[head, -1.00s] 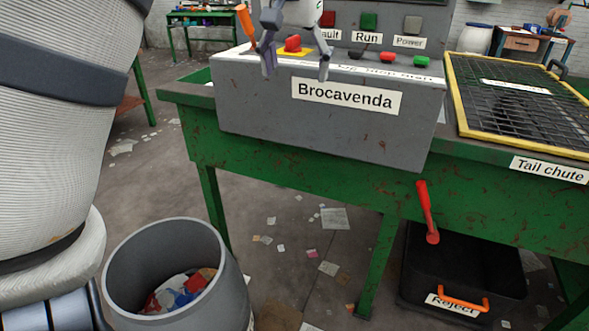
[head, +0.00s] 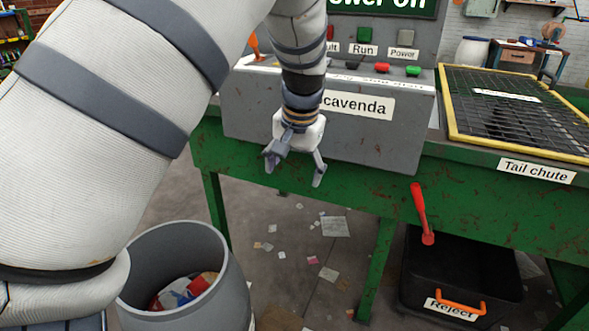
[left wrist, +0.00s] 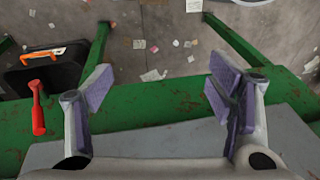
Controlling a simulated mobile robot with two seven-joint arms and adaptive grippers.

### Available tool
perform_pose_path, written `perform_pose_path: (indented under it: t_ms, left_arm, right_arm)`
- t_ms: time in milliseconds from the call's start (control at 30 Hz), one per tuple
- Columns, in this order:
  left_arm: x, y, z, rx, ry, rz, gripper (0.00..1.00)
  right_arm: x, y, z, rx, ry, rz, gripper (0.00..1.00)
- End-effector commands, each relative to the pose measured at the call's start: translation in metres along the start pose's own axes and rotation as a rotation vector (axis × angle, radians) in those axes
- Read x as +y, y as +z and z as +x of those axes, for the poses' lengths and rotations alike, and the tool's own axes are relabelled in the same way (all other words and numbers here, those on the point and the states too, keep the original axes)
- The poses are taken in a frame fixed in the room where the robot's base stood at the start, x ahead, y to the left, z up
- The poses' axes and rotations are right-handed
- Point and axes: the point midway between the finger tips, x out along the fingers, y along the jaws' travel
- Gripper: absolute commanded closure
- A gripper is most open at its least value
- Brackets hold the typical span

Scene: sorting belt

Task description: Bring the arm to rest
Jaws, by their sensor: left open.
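My left gripper (head: 293,177) hangs in front of the grey control box (head: 250,105) in the head view, its fingers pointing down. It is open, with nothing between its fingers. In the left wrist view its two fingers (left wrist: 160,95) stand wide apart, with the green table edge and the floor beyond them. My left arm fills the left of the head view and hides part of the box and its nameplate. My right gripper is not in view.
The box stands on a green table (head: 470,195) with a red lever (head: 422,210) on its front. A yellow-framed grate (head: 450,100) lies at the right. A black reject bin (head: 410,275) is below. A grey waste bin (head: 235,285) stands at lower left.

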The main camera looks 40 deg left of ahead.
Motion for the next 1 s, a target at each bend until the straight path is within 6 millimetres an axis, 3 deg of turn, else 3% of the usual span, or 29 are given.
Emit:
perform_pose_path:
  t_ms: [333, 400, 467, 567, 600, 667, 700, 800, 900, 1000]
  left_arm:
    - [0.000, 0.001, 0.001, -0.002, 0.000, 0.000, 0.25]
    - [0.004, 0.010, 0.016, -0.016, -0.005, 0.010, 0.25]
    - [0.009, 0.031, 0.046, -0.043, -0.014, 0.028, 0.25]
    - [0.025, 0.095, 0.113, -0.104, -0.028, 0.083, 0.25]
    - [0.032, 0.128, 0.138, -0.128, -0.028, 0.109, 0.25]
    - [0.043, 0.179, 0.167, -0.162, -0.016, 0.149, 0.25]
    - [0.050, 0.216, 0.181, -0.184, -0.002, 0.172, 0.25]
    - [0.067, 0.304, 0.198, -0.235, 0.051, 0.220, 0.25]
    - [0.080, 0.373, 0.193, -0.277, 0.113, 0.241, 0.25]
    - [0.089, 0.412, 0.183, -0.299, 0.160, 0.244, 0.25]
  right_arm:
    - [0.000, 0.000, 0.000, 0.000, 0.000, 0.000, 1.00]
    - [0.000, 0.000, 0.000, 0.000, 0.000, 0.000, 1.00]
    - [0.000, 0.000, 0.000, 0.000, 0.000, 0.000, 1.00]
    - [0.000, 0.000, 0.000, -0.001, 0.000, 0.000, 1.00]
    - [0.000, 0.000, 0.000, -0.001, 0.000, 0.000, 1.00]
    - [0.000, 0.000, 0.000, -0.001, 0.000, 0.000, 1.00]
    - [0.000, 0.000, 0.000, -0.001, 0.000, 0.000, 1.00]
    - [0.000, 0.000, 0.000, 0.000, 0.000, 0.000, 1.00]
    - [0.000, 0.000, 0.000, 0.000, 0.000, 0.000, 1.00]
    - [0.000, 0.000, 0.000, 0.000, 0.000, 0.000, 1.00]
